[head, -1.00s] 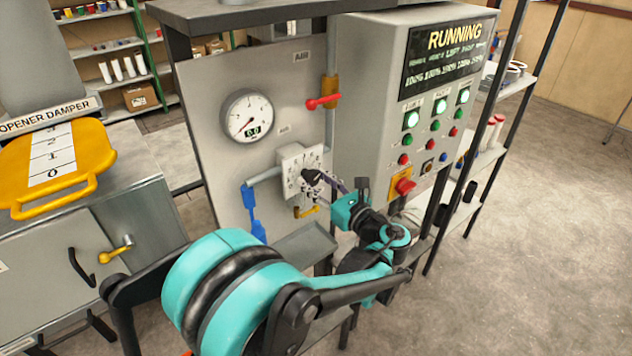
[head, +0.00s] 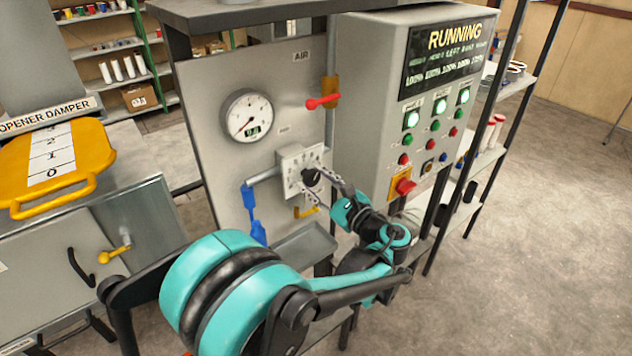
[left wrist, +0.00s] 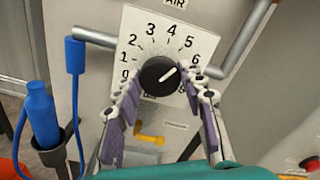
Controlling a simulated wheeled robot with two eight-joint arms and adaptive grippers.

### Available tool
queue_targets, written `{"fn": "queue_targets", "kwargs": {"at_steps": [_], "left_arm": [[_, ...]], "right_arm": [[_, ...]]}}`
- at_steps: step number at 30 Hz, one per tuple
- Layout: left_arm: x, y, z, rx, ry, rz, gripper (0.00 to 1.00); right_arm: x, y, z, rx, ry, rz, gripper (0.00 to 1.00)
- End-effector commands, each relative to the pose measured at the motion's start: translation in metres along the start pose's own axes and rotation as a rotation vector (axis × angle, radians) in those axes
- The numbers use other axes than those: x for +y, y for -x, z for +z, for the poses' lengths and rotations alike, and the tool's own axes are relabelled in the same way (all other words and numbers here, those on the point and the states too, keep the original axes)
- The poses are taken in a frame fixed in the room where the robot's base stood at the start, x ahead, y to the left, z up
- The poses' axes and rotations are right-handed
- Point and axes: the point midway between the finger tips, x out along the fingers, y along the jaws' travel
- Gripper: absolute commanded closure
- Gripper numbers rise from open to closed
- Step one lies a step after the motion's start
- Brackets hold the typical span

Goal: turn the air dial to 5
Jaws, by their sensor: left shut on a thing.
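The air dial is a black round knob (head: 311,176) on a white plate, and it shows large in the left wrist view (left wrist: 159,76). The plate's numbers (left wrist: 150,30) run clockwise from 0 at the left. My left gripper (head: 321,187) is shut on the knob. Its purple-padded fingers (left wrist: 161,90) lie on either side of the knob's lower half and hide the plate's lower corners. My right gripper is not in view.
A pressure gauge (head: 248,117) sits up and left of the dial. A red-handled valve (head: 322,102) is above it. A blue tool (left wrist: 42,110) hangs in a holder at left. A grey control box (head: 380,100) reading RUNNING and a small tray (head: 305,245) are close by.

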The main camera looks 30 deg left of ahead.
Motion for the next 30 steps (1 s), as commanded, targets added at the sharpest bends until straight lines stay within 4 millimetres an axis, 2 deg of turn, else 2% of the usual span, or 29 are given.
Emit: {"fn": "queue_targets", "kwargs": {"at_steps": [12,13,15,25,30], "left_arm": [[0.000,0.000,0.000,0.001,0.009,0.000,0.89],[0.000,0.000,0.000,0.001,0.009,0.000,0.57],[0.000,0.000,0.000,0.001,0.009,0.000,0.39],[0.000,0.002,0.000,0.001,0.009,-0.001,0.39],[-0.001,0.021,-0.001,0.003,0.009,-0.004,0.39]], "right_arm": [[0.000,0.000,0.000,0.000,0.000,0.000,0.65],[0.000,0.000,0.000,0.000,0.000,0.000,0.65],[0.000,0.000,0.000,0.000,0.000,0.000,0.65],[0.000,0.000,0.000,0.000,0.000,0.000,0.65],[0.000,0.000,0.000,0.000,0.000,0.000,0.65]]}}
